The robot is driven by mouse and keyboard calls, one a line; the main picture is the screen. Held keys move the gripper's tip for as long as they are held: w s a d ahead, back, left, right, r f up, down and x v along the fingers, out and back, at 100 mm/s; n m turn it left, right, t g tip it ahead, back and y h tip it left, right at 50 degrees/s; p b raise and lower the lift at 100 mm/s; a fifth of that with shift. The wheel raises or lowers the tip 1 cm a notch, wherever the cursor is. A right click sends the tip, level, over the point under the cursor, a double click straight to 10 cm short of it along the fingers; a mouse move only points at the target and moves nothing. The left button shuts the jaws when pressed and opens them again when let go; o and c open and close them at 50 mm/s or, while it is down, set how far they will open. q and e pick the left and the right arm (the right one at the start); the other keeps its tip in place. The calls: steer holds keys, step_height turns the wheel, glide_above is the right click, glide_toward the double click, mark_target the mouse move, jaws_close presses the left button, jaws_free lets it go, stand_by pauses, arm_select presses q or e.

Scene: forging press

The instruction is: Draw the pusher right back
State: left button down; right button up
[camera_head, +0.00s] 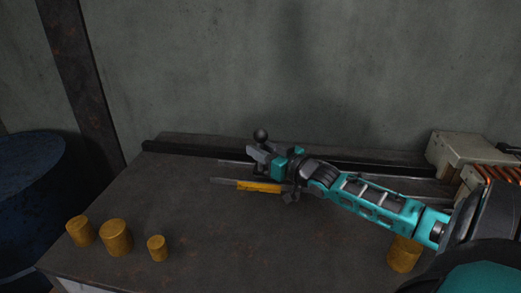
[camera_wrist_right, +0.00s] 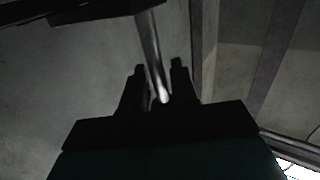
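A dark round knob (camera_head: 260,134) stands up at the rear of the bench, at the left end of my right arm; I take it for the handle of the pusher. My right gripper (camera_head: 259,151) is at this knob, its fingers just below it. In the right wrist view a pale metal rod (camera_wrist_right: 151,50) runs between the two fingers (camera_wrist_right: 157,82). The fingers stand apart with some gap beside the rod. I cannot tell whether the rod touches either finger. The gripper hides the knob's base. My left gripper is out of view.
Yellow cylinders (camera_head: 116,238) stand front left; another (camera_head: 404,254) is beneath my right arm. A yellow bar (camera_head: 258,186) lies before the gripper. A dark rail (camera_head: 190,150) runs along the bench's rear. A pale housing with orange coils (camera_head: 497,175) is at right.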

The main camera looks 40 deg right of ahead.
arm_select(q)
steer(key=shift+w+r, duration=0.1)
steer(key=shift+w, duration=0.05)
arm_select(e)
jaws_close()
steer(key=shift+w+a, duration=0.1)
steer(key=shift+a, duration=0.05)
